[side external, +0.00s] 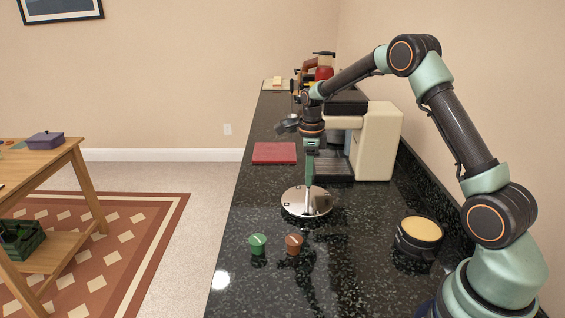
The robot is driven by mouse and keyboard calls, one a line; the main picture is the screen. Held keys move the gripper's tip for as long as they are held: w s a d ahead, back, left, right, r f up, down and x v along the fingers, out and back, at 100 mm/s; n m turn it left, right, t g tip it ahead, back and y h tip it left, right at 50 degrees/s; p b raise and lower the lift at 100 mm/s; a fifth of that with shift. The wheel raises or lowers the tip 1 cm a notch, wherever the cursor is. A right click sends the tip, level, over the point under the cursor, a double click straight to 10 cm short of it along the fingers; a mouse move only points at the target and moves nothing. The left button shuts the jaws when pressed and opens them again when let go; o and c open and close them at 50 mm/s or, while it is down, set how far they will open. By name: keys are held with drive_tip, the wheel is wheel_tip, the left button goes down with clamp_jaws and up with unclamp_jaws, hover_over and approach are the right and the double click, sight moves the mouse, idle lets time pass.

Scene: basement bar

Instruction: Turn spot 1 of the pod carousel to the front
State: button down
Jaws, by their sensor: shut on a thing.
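The pod carousel (321,206) is a low, round, shiny metal disc on the dark counter. Small dark marks show near its rim, too small to read, so I cannot tell which spot faces front. My gripper (309,184) points straight down over the middle of the disc and is shut on the carousel. The fingers hide the part they hold. A green pod (257,244) and a brown pod (293,244) stand on the counter in front of the carousel.
A cream coffee machine (378,140) stands behind the carousel to the right. A red mat (274,153) lies behind it to the left. A round dark container with a tan top (420,230) stands at the right. The counter's left edge is close to the green pod.

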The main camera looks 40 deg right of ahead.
drive_tip(key=shift+m, duration=0.3)
drive_tip(key=m, duration=0.3)
drive_tip(key=shift+m, duration=0.4)
drive_tip(key=m, duration=0.4)
drive_tip(key=shift+m, duration=0.3)
idle(0.3)
drive_tip(key=c, duration=0.5)
unclamp_jaws()
drive_tip(key=shift+c, duration=0.2)
drive_tip(key=shift+r, duration=0.1)
wheel_tip(320, 180, up, 12)
